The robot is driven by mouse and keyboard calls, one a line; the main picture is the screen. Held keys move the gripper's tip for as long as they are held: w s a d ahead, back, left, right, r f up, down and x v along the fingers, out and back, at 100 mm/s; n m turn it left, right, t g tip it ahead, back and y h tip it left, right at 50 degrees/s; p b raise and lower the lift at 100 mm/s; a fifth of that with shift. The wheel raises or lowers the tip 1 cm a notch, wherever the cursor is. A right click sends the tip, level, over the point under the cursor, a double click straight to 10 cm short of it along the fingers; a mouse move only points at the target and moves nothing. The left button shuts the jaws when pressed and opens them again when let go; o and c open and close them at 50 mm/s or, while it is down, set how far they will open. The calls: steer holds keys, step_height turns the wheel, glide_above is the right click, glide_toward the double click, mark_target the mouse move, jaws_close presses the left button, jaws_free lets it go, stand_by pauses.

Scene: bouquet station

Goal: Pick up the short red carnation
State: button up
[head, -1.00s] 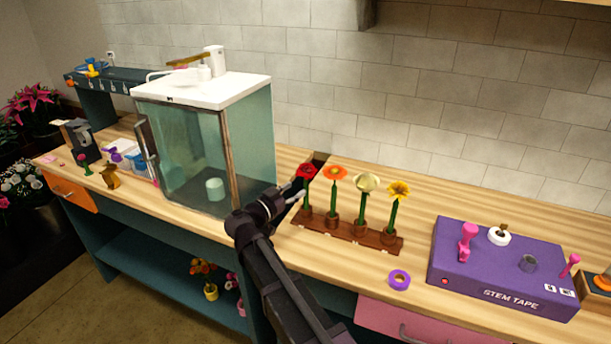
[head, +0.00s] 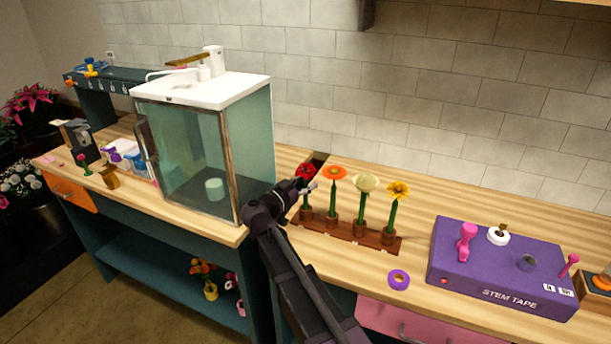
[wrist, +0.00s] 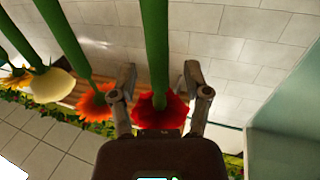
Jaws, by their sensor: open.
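The red carnation (head: 305,171) stands upright on a green stem at the left end of a brown wooden holder (head: 345,232). My gripper (head: 308,188) is at its stem, just below the bloom, and hides part of the stem in the head view. In the wrist view the carnation's bloom (wrist: 160,110) and stem lie between the two spread fingers of my gripper (wrist: 159,74). The gripper is open, with a gap visible on both sides of the stem.
An orange flower (head: 335,172), a cream flower (head: 367,183) and a yellow flower (head: 398,189) stand right of the carnation. A glass cabinet (head: 190,155) stands to the left. A purple tape roll (head: 399,279) and purple stem tape box (head: 500,275) are right.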

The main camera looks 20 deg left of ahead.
mark_target(305, 162)
jaws_close()
steer(key=shift+r, duration=0.1)
stand_by(0.3)
step_height(305, 162, up, 10)
steer(key=p, duration=1)
stand_by(0.8)
